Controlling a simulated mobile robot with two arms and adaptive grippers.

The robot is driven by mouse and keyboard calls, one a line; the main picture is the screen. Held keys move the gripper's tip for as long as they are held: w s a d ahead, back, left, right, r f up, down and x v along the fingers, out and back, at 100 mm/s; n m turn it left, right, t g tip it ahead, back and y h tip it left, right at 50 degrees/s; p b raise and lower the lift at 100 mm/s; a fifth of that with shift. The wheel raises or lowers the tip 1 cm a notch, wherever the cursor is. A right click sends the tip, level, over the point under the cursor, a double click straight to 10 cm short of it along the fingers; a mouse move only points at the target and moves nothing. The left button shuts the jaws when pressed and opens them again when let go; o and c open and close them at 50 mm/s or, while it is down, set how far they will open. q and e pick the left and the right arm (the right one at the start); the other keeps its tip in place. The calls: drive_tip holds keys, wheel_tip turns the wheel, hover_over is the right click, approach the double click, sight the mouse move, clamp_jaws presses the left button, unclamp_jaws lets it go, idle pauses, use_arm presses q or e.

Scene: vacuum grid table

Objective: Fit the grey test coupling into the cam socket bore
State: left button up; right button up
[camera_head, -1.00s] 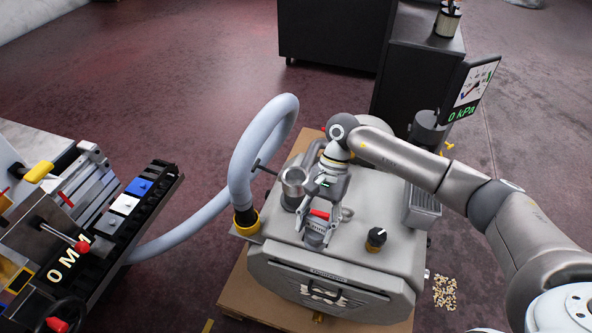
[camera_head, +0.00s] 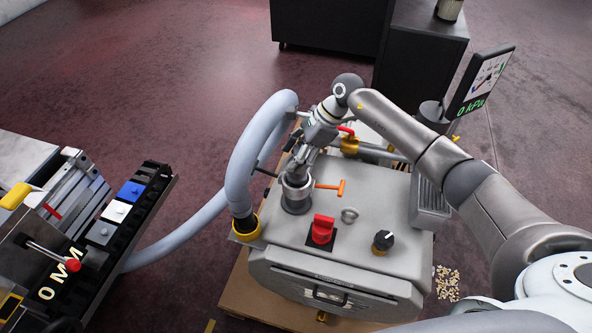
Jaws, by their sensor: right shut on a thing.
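The cam socket (camera_head: 296,203) is a grey metal cup standing on top of the grey machine. An orange cam lever (camera_head: 330,186) sticks out to its right and a dark lever (camera_head: 264,172) to its left. My right gripper (camera_head: 297,172) points down at the socket's mouth, shut on the grey test coupling. The coupling is mostly hidden by the fingers and the socket rim, so I cannot tell how deep it sits in the bore. My left gripper is not in view.
A thick grey hose (camera_head: 243,150) loops close to the left of my gripper. A red switch (camera_head: 322,229), a small metal ring (camera_head: 349,215) and a black knob (camera_head: 384,241) are on the machine's top. A gauge display (camera_head: 480,85) reads 0 kPa.

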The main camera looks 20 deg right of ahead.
drive_tip(key=f+b, duration=0.1)
drive_tip(key=f, duration=0.1)
drive_tip(key=s+f+b, duration=0.1)
drive_tip(key=f, duration=0.1)
drive_tip(key=shift+s+f, duration=0.1)
drive_tip(key=shift+f, duration=0.1)
clamp_jaws()
drive_tip(key=o, duration=1.1)
unclamp_jaws()
drive_tip(key=shift+f, duration=0.2)
drive_tip(key=o, duration=0.4)
drive_tip(key=shift+w+f, duration=0.2)
drive_tip(key=shift+w, duration=0.3)
drive_tip(key=shift+o, duration=0.3)
drive_tip(key=shift+w+r, duration=0.1)
drive_tip(key=shift+r, duration=0.35)
drive_tip(key=b+v, duration=0.1)
drive_tip(key=v, duration=1.1)
